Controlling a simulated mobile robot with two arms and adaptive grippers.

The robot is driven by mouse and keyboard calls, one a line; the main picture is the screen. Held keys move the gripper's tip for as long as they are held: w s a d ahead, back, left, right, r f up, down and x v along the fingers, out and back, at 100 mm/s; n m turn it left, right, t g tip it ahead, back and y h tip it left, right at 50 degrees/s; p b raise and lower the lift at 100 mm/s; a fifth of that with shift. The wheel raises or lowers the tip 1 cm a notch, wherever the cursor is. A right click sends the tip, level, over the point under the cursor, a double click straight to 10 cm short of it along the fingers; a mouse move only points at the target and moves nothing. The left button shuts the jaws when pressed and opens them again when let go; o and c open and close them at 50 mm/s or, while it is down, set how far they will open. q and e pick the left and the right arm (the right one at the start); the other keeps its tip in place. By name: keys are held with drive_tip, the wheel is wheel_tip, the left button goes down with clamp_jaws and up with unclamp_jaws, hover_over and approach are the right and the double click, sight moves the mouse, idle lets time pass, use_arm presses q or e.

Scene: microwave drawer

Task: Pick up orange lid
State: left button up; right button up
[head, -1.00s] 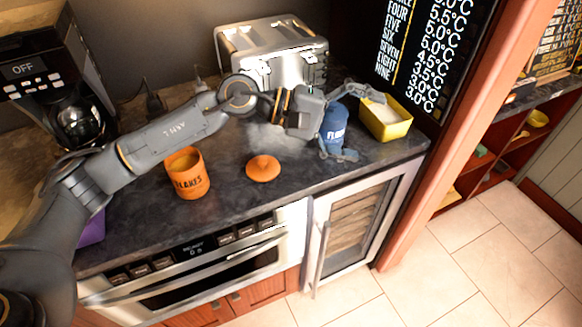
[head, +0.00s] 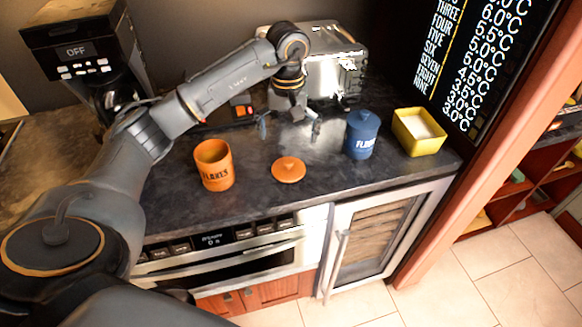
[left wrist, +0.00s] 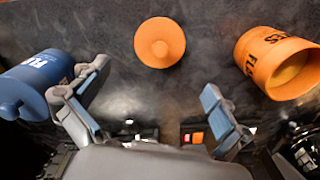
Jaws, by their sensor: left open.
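The orange lid (head: 288,169) lies flat on the dark counter, knob up, between the orange canister and the blue canister. It also shows in the left wrist view (left wrist: 160,42), beyond the fingertips and between their lines. My left gripper (head: 290,128) is open and empty above the counter, behind the lid and apart from it. Its two spread fingers show in the left wrist view (left wrist: 150,98). The orange canister (head: 215,168) stands upright without a lid, left of the orange lid. My right gripper is not in view.
A blue lidded canister (head: 361,138) and a yellow box (head: 418,133) stand to the right. A silver toaster (head: 337,72) is behind the gripper, and a coffee maker (head: 85,62) at the back left. The counter in front of the lid is clear.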

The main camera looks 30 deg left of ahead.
sight(289, 161)
use_arm(q)
wheel_tip(289, 161, down, 3)
drive_tip(key=shift+f, duration=0.1)
drive_tip(key=shift+s+d+f+p, duration=0.1)
drive_tip(key=shift+f+p, duration=0.45)
drive_tip(key=shift+p, duration=0.15)
wheel_tip(289, 161, down, 4)
drive_tip(key=shift+r+p, duration=0.25)
drive_tip(key=shift+p, duration=0.55)
drive_tip(key=shift+f, duration=0.45)
drive_tip(key=shift+c, duration=0.4)
